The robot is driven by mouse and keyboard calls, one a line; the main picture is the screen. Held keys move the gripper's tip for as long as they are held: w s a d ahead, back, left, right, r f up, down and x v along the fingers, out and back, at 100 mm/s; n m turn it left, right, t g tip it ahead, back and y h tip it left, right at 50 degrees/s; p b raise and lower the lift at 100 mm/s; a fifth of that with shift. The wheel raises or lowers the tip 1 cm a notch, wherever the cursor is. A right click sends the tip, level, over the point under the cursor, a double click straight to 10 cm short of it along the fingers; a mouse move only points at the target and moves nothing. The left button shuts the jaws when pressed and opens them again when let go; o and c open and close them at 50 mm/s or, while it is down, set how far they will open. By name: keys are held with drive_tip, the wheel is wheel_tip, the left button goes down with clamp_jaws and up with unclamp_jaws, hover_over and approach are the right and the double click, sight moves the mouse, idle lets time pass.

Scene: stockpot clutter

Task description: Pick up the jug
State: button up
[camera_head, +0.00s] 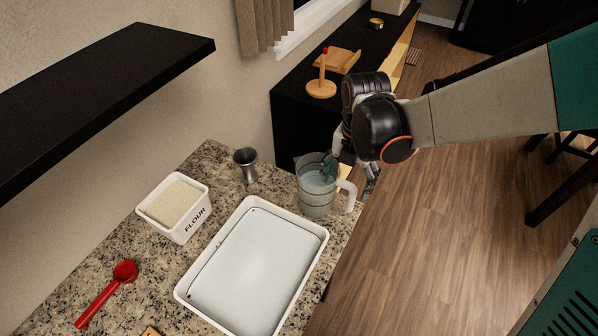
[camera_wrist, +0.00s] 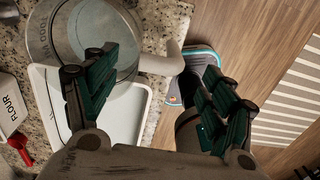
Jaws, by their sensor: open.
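The jug (camera_head: 316,197) is a clear, greyish measuring jug with a white handle, standing upright near the right edge of the granite counter. Its round top and body (camera_wrist: 62,38) fill the upper left of the wrist view, with the handle (camera_wrist: 163,63) pointing right. My gripper (camera_head: 350,170) is open at the jug's upper right side. In the wrist view my gripper (camera_wrist: 157,75) has its fingers spread, with the handle showing between them. One finger overlaps the jug's body in that view; I cannot tell whether they touch.
A white tray (camera_head: 185,292) lies close to the jug. A dark shelf (camera_head: 100,90) hangs over the left side. Open floor (camera_head: 420,260) lies right of the counter.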

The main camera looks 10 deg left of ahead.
drive_tip(key=f+b, duration=0.1)
drive_tip(key=f, duration=0.1)
drive_tip(key=f+b, duration=0.2)
drive_tip(key=f, duration=0.1)
drive_tip(key=shift+w+f+b, duration=0.3)
drive_tip(key=shift+r, duration=0.1)
clamp_jaws()
